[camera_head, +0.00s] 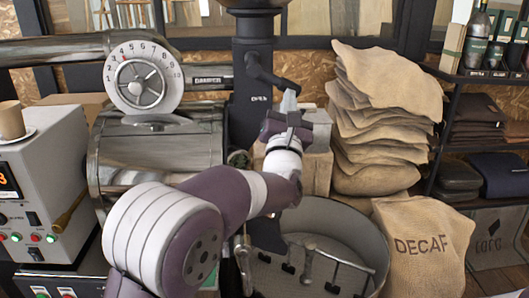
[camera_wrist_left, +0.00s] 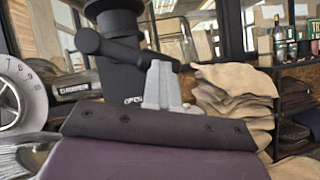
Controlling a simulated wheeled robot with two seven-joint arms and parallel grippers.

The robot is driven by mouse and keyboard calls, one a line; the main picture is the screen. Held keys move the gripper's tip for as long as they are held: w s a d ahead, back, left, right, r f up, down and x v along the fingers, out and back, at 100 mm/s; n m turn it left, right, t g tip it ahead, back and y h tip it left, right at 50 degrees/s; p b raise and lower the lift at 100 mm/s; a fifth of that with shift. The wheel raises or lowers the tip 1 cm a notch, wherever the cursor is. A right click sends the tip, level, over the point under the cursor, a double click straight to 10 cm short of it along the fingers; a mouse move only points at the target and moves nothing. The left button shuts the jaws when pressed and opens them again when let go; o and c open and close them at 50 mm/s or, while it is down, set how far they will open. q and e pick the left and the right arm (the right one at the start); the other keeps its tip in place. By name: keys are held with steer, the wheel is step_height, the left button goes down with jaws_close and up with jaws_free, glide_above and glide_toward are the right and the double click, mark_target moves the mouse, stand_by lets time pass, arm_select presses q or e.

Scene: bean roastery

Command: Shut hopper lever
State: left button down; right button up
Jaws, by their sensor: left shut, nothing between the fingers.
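The hopper lever (camera_head: 268,74) is a black bar on the dark upright column (camera_head: 250,52) under the hopper. It slants down and right from its round pivot, above an OPEN label. In the left wrist view the lever (camera_wrist_left: 118,50) runs right from its pivot, its far end near or behind my fingertips. My left gripper (camera_head: 289,100) is shut and empty, fingers pointing up, at the lever's outer end. The left wrist view also shows its closed fingers (camera_wrist_left: 161,82). I cannot tell whether they touch the lever. My right gripper is not in view.
The damper dial (camera_head: 142,76) and the roaster drum (camera_head: 150,155) are on the left. Stacked burlap sacks (camera_head: 375,120) stand close to the right. The round cooling tray (camera_head: 335,225) is below, with a DECAF sack (camera_head: 420,245) beside it. A shelf stands far right.

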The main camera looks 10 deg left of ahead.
arm_select(q)
steer(key=shift+w+d+r+n+g+y+b, duration=0.15)
steer(key=shift+d+r+n+y+b, duration=0.15)
steer(key=shift+n+y+b, duration=0.65)
steer(key=shift+w+d+r+n+g+y+b, duration=0.1)
steer(key=shift+d+r+n+y+b, duration=0.3)
steer(key=shift+n+b, duration=0.85)
steer(key=shift+w+d+r+n+g+y+b, duration=0.15)
steer(key=shift+r+n+y+b, duration=0.25)
steer(key=shift+n+y+b, duration=0.7)
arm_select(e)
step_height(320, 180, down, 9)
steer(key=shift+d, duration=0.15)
